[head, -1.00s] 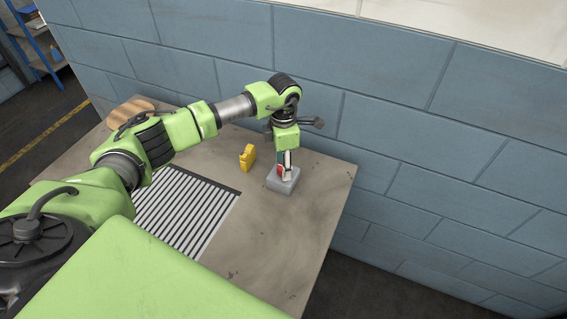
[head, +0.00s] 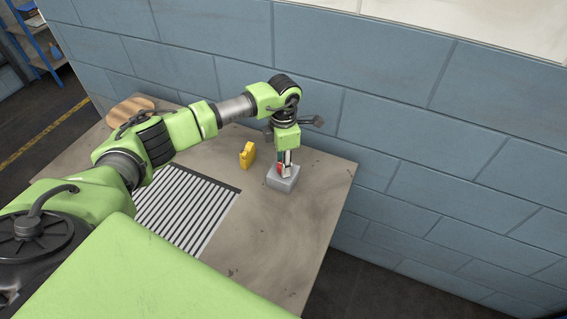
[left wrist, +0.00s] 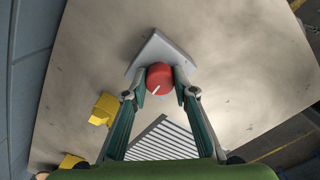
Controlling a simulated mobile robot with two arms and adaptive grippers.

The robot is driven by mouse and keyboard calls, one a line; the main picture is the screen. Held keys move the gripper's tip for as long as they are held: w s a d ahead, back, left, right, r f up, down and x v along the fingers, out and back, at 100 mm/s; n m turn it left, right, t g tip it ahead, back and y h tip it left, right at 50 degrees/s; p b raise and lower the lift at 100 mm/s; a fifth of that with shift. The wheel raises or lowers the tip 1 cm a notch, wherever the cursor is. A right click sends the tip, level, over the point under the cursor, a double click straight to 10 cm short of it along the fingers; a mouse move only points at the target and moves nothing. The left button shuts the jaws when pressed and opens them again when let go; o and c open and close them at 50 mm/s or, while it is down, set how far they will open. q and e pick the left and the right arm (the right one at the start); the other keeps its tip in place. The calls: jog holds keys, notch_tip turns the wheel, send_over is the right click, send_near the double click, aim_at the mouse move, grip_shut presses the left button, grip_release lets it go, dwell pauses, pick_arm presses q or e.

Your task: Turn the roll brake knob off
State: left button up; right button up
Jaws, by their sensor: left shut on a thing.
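The roll brake knob (left wrist: 160,79) is red and round with a white pointer line, seen from above in the left wrist view. The line points toward the lower left of that picture. The knob sits on a grey box (head: 283,181) on the table; the box also shows in the left wrist view (left wrist: 158,48). My left gripper (left wrist: 160,88) points down over the box, with one finger on each side of the knob, shut on it. In the head view, the left gripper (head: 285,170) hides most of the knob. My right gripper is not in view.
A yellow object (head: 247,155) stands on the table (head: 270,240) left of the box. A striped grille (head: 185,208) lies nearer to me, and a brown item (head: 131,108) is at the far left. A blue block wall (head: 400,110) rises behind the table.

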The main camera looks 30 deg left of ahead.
pick_arm(q)
jog(key=n, duration=0.3)
jog(key=shift+n+b, duration=0.35)
jog(key=shift+n, duration=0.05)
jog(key=n, duration=0.4)
jog(key=shift+n, duration=0.3)
jog(key=n, duration=0.4)
jog(key=shift+n, duration=0.3)
jog(key=shift+n+p, duration=0.3)
jog(key=shift+n, duration=1.9)
jog(key=o, duration=1.1)
jog(key=shift+r, duration=0.15)
notch_tip(320, 180, up, 12)
jog(key=shift+f, duration=0.1)
jog(key=shift+f, duration=0.1)
